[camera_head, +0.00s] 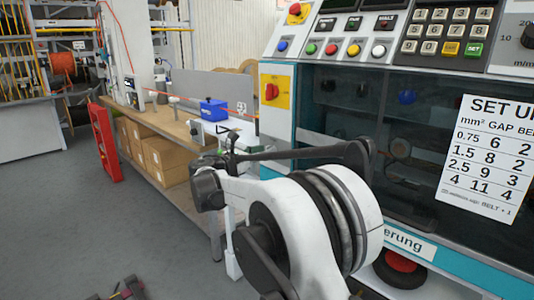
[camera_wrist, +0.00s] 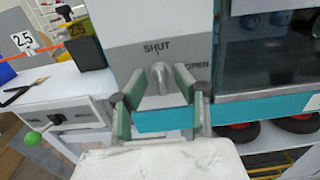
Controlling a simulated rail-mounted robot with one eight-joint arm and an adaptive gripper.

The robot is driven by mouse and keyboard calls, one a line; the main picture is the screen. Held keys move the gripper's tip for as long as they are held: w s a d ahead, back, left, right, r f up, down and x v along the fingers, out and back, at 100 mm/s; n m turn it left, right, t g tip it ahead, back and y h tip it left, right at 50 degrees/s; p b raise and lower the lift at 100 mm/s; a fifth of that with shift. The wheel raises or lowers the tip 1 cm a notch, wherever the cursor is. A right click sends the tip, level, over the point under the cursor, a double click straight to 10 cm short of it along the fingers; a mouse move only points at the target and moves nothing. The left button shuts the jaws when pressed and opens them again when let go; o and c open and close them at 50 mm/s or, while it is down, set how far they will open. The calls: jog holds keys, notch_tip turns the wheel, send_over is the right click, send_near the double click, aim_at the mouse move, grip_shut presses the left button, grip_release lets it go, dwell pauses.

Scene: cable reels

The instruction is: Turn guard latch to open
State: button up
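The guard latch (camera_wrist: 159,76) is a small grey knob on the grey machine panel in the wrist view. It stands upright, its narrow end pointing up at the word SHUT; the word OPEN is to its right. My gripper (camera_wrist: 160,88) has its two green-padded fingers on either side of the latch. The fingers are apart, with a gap visible beside the knob; whether either pad touches it I cannot tell. In the head view my gripper (camera_head: 230,142) is small and partly hidden by my arm. I cannot make out the latch there.
The machine's dark guard window (camera_head: 350,115) is right of the panel, with a setup sheet (camera_head: 485,150) on it. A red rotary switch (camera_head: 271,91) sits on a yellow plate. A workbench (camera_head: 165,122) with a blue box (camera_head: 213,110) stands left. Grey floor is open at left.

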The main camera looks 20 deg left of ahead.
jog(key=shift+x, duration=1)
grip_shut()
jog(key=m+p, duration=0.1)
jog(key=m, duration=0.2)
jog(key=shift+s+d+r, duration=0.1)
jog(key=shift+d, duration=0.05)
jog(key=m, duration=0.5)
jog(key=m+p, duration=0.1)
jog(key=m, duration=0.4)
jog(key=m+p, duration=0.1)
jog(key=m, duration=0.4)
jog(key=shift+d+f, duration=0.35)
jog(key=shift+f, duration=0.05)
